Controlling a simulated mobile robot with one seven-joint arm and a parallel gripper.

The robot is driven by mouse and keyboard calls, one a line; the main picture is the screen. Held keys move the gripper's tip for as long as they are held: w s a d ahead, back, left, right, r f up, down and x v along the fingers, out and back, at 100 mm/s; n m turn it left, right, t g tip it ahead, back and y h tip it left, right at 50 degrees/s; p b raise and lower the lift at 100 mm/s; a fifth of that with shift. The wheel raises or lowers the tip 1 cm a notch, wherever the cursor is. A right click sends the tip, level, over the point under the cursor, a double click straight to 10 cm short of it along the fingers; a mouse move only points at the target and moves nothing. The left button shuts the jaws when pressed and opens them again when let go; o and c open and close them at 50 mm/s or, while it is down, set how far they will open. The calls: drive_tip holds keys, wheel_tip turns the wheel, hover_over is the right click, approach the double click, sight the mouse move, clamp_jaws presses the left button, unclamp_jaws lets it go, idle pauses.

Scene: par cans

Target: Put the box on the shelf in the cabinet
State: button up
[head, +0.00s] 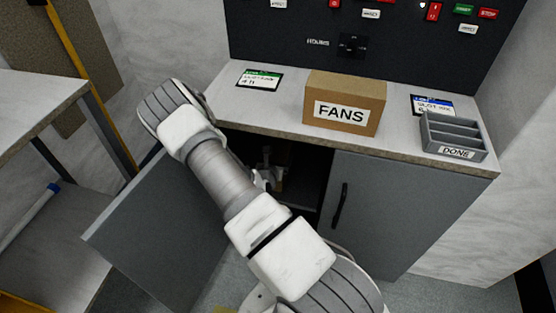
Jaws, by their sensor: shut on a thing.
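A brown cardboard box (362,92) labelled FANS stands upright on the countertop. The grey cabinet below has its left door (155,232) swung open and its right door (362,200) closed. The opening is dark, and I cannot make out its shelf. My arm reaches across the open side. My gripper (268,174) shows only partly in the opening, behind my arm. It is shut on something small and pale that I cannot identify. It is below and apart from the FANS box.
A grey slotted tray (452,138) marked DONE sits right of the box. A green-edged card (259,80) and a blue-edged card (432,105) lie on the countertop (290,118). A dark control panel (375,40) stands behind. A table (35,105) is at left.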

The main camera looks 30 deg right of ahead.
drive_tip(key=shift+f, duration=0.15)
drive_tip(key=o, duration=1.5)
drive_tip(key=shift+s+a+r, duration=0.1)
drive_tip(key=shift+a+r, duration=0.05)
drive_tip(key=shift+r, duration=0.2)
drive_tip(key=p+v, duration=0.4)
drive_tip(key=v, duration=0.7)
drive_tip(key=shift+s+a+r, duration=0.15)
drive_tip(key=shift+a, duration=0.05)
